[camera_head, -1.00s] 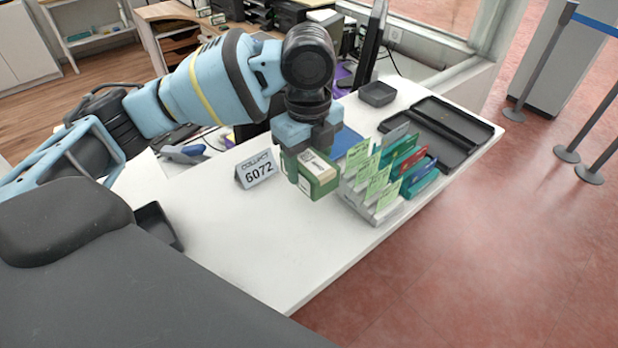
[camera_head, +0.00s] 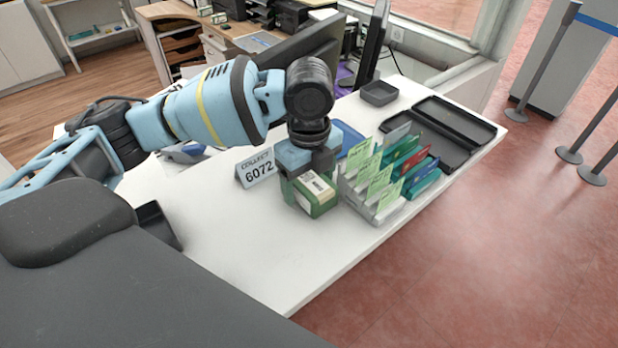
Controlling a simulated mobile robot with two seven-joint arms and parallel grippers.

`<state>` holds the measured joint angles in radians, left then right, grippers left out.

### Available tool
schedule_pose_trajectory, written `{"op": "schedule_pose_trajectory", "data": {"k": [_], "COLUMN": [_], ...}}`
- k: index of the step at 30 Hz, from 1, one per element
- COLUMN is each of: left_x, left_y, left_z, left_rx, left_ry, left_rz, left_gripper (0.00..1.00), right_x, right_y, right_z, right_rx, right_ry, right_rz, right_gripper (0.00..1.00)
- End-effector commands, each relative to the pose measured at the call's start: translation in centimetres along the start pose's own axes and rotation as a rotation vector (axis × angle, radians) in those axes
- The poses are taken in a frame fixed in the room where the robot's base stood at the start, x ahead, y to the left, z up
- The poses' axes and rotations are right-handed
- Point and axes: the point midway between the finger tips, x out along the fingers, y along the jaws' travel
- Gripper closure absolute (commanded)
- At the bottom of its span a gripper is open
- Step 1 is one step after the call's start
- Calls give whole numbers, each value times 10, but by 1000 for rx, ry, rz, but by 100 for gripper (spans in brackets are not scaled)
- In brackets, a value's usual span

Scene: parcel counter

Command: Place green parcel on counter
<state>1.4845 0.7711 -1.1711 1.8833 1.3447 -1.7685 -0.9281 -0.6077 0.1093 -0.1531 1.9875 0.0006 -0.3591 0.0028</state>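The green parcel (camera_head: 318,200) is a small box with a pale label on top. It is at the middle of the white counter (camera_head: 250,235), low over the surface or touching it; I cannot tell which. My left gripper (camera_head: 304,187) points down at the parcel, with its fingers along the box's sides. It appears shut on the parcel, and the gripper body hides part of the box's back. My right gripper does not show.
A "COLLECT 6072" sign (camera_head: 257,168) stands left of the parcel. A rack of cards and leaflets (camera_head: 385,185) stands close on its right. A small dark tray (camera_head: 378,92) and an open black case (camera_head: 448,130) lie farther back.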

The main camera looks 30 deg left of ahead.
Motion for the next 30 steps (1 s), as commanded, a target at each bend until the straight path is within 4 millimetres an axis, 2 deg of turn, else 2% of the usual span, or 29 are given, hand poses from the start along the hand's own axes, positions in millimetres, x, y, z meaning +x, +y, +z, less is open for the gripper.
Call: {"op": "schedule_pose_trajectory", "data": {"k": [8, 11, 24, 30], "left_x": [-1, -9, -92, -116], "left_y": [0, 0, -1, -1], "left_z": [0, 0, 0, 0], "left_rx": [0, 0, 0, -1], "left_ry": [0, 0, 0, 1], "left_rz": [-1, -2, -4, -1], "left_gripper": [24, 24, 24, 24], "right_x": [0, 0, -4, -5], "right_y": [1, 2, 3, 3], "right_z": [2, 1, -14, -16], "right_rx": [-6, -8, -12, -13], "right_ry": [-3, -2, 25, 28], "right_rz": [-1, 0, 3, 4], "right_gripper": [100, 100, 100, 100]}}
